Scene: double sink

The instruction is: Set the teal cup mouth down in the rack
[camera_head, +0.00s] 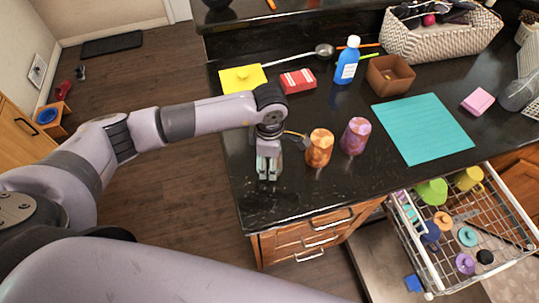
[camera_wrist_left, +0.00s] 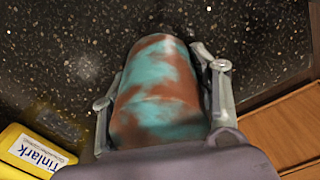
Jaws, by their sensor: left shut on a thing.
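The teal cup, mottled with rusty brown (camera_wrist_left: 158,85), fills the middle of the left wrist view. My left gripper (camera_head: 268,172) is shut on it, with one finger on each side. The white wire rack (camera_head: 418,262) is pulled out at the lower right, well to the right of my left gripper. It holds several items, among them a green mug (camera_head: 432,190) and a yellow mug (camera_head: 468,178). My right gripper is out of view.
An orange cup (camera_head: 319,148) and a purple cup (camera_head: 355,136) stand right of my left gripper. A teal mat (camera_head: 423,128) lies farther right. A blue bottle (camera_head: 347,62), brown bowl (camera_head: 390,75) and woven basket (camera_head: 440,38) stand behind. The counter's near edge is clear.

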